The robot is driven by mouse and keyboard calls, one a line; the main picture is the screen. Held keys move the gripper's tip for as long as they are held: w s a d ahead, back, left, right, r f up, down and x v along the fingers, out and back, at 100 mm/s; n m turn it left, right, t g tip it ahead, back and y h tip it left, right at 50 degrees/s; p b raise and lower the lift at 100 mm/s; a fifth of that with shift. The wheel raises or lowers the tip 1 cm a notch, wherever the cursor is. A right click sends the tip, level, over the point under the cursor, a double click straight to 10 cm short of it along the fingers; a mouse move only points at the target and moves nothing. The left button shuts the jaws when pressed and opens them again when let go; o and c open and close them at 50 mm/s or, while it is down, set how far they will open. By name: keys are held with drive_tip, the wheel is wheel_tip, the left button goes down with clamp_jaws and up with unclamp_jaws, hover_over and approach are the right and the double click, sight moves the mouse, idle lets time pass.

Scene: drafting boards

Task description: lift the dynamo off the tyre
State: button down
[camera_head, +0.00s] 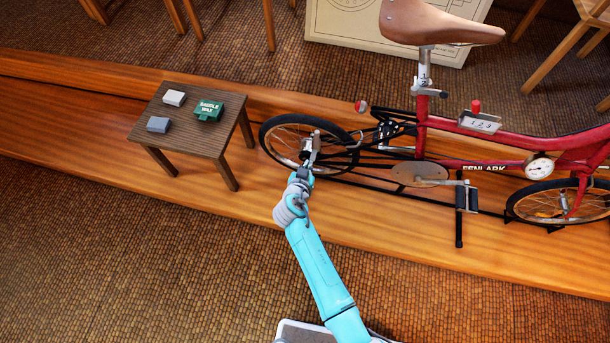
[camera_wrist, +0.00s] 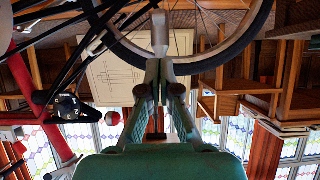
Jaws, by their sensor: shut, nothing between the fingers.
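The red bicycle's rear wheel, with its dark tyre (camera_head: 268,143), stands behind my gripper in the head view. The tyre also curves across the top of the wrist view (camera_wrist: 235,45). A small pale grey piece that looks like the dynamo (camera_wrist: 160,32) sits at the tyre, just beyond my fingertips in the wrist view. In the head view a silvery part (camera_head: 314,146) shows in front of the wheel, probably the same piece. My gripper (camera_head: 305,171) has its fingers together (camera_wrist: 162,68) and holds nothing. I cannot tell whether the fingertips touch the dynamo.
The bicycle's pedal and stand (camera_head: 460,205) are to the right. The wooden platform's front strip (camera_head: 210,195) is clear.

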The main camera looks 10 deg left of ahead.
drive_tip(key=shift+s+r, duration=0.25)
drive_tip(key=shift+s, duration=0.65)
drive_tip(key=shift+s+r, duration=0.2)
drive_tip(key=shift+s, duration=0.7)
drive_tip(key=s+d+f+n+y, duration=0.2)
drive_tip(key=s+d, duration=1.7)
drive_tip(key=s, duration=0.2)
drive_tip(key=s+d+r+t, duration=0.1)
drive_tip(key=s+d+r, duration=0.3)
drive_tip(key=s+r, duration=0.6)
drive_tip(key=s+d+r+m+t+h, duration=0.1)
drive_tip(key=s+d+r, duration=0.3)
drive_tip(key=s+r, duration=0.5)
wheel_tip(320, 180, up, 6)
drive_tip(key=shift+s+d+r+m+t+h, duration=0.1)
drive_tip(key=shift+s+d+m+t+h, duration=0.2)
drive_tip(key=shift+s+t, duration=0.1)
